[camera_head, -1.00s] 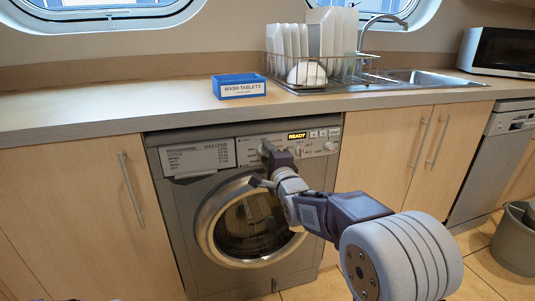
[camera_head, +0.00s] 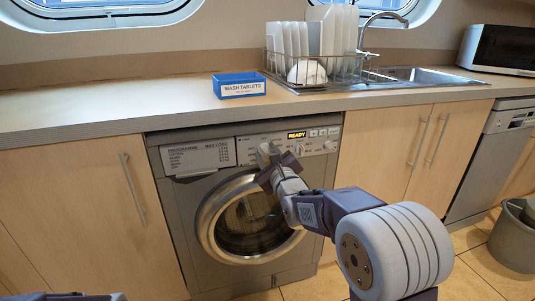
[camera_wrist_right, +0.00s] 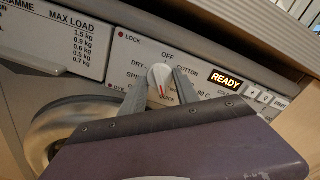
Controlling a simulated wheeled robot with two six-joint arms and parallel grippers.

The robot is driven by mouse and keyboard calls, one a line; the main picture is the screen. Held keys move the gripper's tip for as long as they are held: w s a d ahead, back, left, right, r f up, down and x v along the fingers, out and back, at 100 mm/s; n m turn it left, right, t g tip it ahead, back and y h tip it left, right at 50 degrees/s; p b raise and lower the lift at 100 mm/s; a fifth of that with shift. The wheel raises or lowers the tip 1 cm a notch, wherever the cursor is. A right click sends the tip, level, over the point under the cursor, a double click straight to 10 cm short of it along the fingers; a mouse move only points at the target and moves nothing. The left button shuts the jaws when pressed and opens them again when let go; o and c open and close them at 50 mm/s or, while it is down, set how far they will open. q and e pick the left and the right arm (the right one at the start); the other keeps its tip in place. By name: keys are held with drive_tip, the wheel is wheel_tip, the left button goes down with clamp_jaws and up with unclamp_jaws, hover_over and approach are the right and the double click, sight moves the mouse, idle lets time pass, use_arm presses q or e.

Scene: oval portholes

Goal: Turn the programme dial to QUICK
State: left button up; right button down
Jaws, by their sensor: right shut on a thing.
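The programme dial (camera_wrist_right: 160,76) is a small pale knob with a red pointer line on the washing machine's front panel. In the right wrist view the pointer points downward, towards a partly covered label that seems to read QUICK. OFF, COTTON, DRY and SPIN labels stand around it. My right gripper (camera_wrist_right: 161,82) is shut on the dial, one grey finger on each side. In the head view the right gripper (camera_head: 269,153) is tilted at the panel and partly covers the dial. Only a dark bit of my left arm shows at the bottom left; its fingers are unclear.
The washing machine's round door (camera_head: 202,222) is below the panel. A lit READY display (camera_head: 297,135) and buttons are right of the dial. The worktop (camera_head: 120,108) overhangs above, with a blue wash tablets box (camera_head: 239,86) and a dish rack (camera_head: 318,68).

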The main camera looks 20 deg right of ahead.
drive_tip(key=shift+f+m, duration=0.1)
drive_tip(key=shift+m, duration=0.7)
drive_tip(key=c, duration=0.9)
unclamp_jaws()
drive_tip(key=shift+s+p, duration=0.3)
drive_tip(key=s+p, duration=0.2)
drive_tip(key=s, duration=0.6)
drive_tip(key=shift+s+d, duration=0.15)
drive_tip(key=shift+s, duration=0.1)
